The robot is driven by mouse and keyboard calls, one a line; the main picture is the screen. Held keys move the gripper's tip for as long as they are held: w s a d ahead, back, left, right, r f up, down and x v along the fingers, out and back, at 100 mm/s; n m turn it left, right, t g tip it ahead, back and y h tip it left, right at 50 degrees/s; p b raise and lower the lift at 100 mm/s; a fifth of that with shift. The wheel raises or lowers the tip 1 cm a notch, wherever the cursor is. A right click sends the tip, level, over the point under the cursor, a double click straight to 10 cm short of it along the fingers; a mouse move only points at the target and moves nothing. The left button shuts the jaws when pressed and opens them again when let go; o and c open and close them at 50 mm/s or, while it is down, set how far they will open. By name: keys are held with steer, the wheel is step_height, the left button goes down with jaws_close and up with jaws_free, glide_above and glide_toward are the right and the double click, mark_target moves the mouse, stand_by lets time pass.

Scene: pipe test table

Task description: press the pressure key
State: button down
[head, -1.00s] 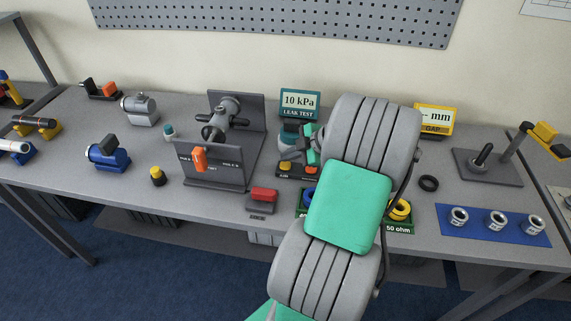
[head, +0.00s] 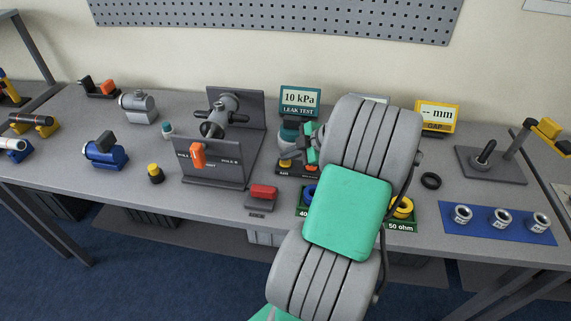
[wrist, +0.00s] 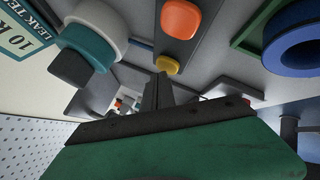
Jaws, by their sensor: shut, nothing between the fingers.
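The leak test display (head: 300,101) reads 10 kPa at the back of the table. In front of it stands a teal and white round unit (head: 289,133), which also shows at the upper left in the wrist view (wrist: 92,38). A dark base below carries a yellow button (head: 286,162) and an orange button. In the wrist view the orange button (wrist: 180,18) and the yellow button (wrist: 168,65) show beyond my fingertips. I cannot read which is the pressure key. My gripper (wrist: 160,88) is shut and empty, close above the base; contact cannot be told.
My arm hides part of the table right of the base. A dark upright bracket (head: 236,125) stands left, with a red-topped block (head: 262,198) in front. A green tray with blue and yellow rings (head: 401,207) lies close by on the right.

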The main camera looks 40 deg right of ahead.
steer(key=shift+f+b, duration=0.4)
steer(key=shift+b, duration=0.1)
stand_by(0.7)
stand_by(0.3)
steer(key=shift+r, duration=0.85)
steer(key=shift+f, duration=0.15)
steer(key=shift+b, duration=0.35)
steer(key=shift+f+b, duration=0.25)
steer(key=shift+b, duration=0.2)
